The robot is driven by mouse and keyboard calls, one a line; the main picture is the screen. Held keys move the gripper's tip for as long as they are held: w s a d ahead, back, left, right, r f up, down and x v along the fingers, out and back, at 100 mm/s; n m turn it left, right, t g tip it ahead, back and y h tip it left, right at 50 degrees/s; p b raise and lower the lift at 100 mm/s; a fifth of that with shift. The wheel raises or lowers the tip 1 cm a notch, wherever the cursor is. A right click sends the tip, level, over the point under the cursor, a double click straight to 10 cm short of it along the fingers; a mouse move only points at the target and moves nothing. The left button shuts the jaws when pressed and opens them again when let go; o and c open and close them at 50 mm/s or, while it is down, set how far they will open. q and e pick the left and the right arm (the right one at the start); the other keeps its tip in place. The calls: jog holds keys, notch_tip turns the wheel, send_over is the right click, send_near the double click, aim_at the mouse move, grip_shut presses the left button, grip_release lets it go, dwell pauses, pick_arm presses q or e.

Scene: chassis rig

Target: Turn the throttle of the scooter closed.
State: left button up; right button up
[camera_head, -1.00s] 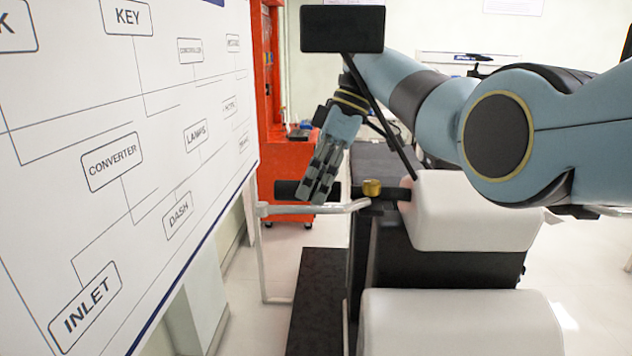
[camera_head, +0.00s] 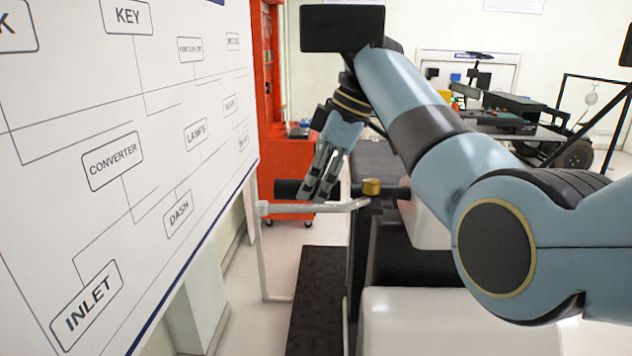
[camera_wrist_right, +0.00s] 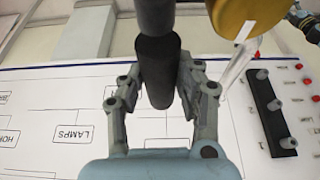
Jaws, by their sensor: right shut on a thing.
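The scooter's throttle is a black cylindrical grip (camera_head: 287,189) on the handlebar, left of a brass-coloured cylinder (camera_head: 372,187). My right gripper (camera_head: 318,192) reaches down onto the grip from above, its fingers slanting down to the left. In the right wrist view the dark grip (camera_wrist_right: 158,72) lies between the two fingers of this gripper (camera_wrist_right: 160,92), which is shut on it. The brass-coloured cylinder also shows there (camera_wrist_right: 243,15), with a white mark on its edge. I cannot tell the grip's rotation. My left gripper is not in view.
A large white wiring board (camera_head: 120,200) stands close on the left. A pale bent lever (camera_head: 312,208) runs just below the grip. The white scooter body (camera_head: 455,320) lies below my right arm. A red cabinet (camera_head: 292,165) stands behind.

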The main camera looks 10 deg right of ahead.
jog(key=shift+s+t, duration=0.1)
jog(key=shift+t, duration=1.2)
jog(key=o, duration=1.2)
jog(key=shift+c, duration=0.2)
jog(key=v, duration=0.7)
jog(key=shift+r, duration=0.3)
jog(key=shift+a, duration=0.1)
